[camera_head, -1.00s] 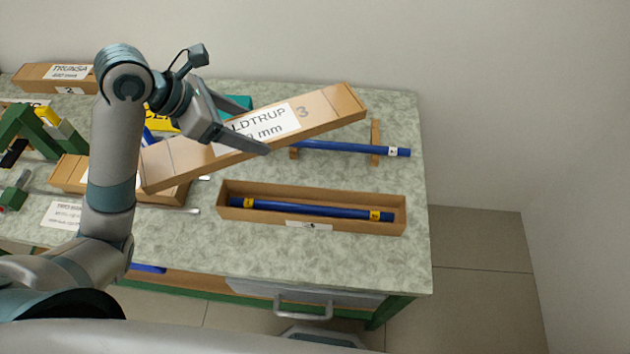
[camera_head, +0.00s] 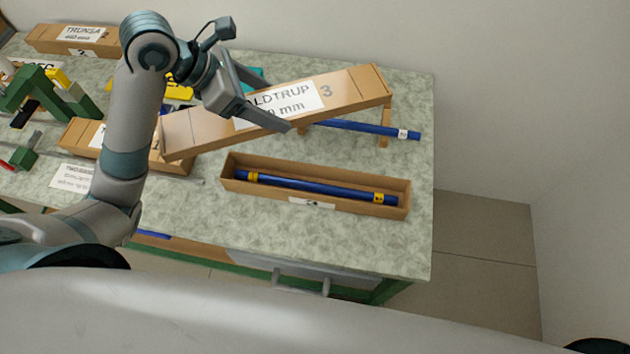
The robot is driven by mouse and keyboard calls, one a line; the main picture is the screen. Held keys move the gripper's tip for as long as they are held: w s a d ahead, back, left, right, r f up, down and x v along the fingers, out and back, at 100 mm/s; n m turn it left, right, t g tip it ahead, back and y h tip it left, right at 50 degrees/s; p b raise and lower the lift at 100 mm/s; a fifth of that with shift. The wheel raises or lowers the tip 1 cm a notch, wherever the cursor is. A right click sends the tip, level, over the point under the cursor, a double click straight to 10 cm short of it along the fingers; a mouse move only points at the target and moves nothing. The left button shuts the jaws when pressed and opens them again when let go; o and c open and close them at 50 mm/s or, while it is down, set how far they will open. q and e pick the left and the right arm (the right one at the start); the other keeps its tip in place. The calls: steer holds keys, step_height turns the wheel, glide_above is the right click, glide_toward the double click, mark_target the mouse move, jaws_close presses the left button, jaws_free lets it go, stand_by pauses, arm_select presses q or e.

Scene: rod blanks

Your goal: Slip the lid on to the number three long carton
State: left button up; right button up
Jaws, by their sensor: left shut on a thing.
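The lid (camera_head: 345,93) is a long brown cardboard piece with a white label and the number 3. My left gripper (camera_head: 268,103) is shut on the lid and holds it tilted, its right end higher in the picture, above and behind the open carton. The long carton (camera_head: 385,206) stands open on the bench, with a white tag on its front, too small to read. A blue rod (camera_head: 315,187) with yellow bands lies inside it. The lid and carton are apart. My right gripper is not in view.
Another blue rod (camera_head: 365,129) rests on wooden supports (camera_head: 384,136) behind the carton, partly hidden by the lid. A closed carton (camera_head: 80,135) lies at left, and carton number 2 (camera_head: 50,40) at the back left. A green vise-like fixture (camera_head: 35,92) stands at far left. Bench right of the carton is clear.

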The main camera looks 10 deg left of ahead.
arm_select(q)
steer(key=s+d+f+m+g+p, duration=0.1)
steer(key=s+d+f+m+g, duration=0.1)
steer(key=s+d, duration=0.4)
steer(key=s+d+f+m+g+h, duration=0.1)
steer(key=s+d+f+m+g, duration=0.1)
steer(key=s+d, duration=0.5)
steer(key=d+f+m, duration=0.1)
steer(key=d+f, duration=0.1)
steer(key=d, duration=0.1)
steer(key=shift+f+m+p, duration=0.2)
steer(key=shift+m+p, duration=0.1)
steer(key=shift+p, duration=0.05)
steer(key=w+a+f, duration=0.2)
steer(key=w, duration=0.1)
steer(key=w+a+f, duration=0.2)
steer(key=a, duration=0.1)
steer(key=w+a+f+p, duration=0.1)
steer(key=w+a+f, duration=0.1)
steer(key=w+f, duration=0.1)
steer(key=shift+w+a, duration=0.3)
steer(key=shift+w, duration=0.05)
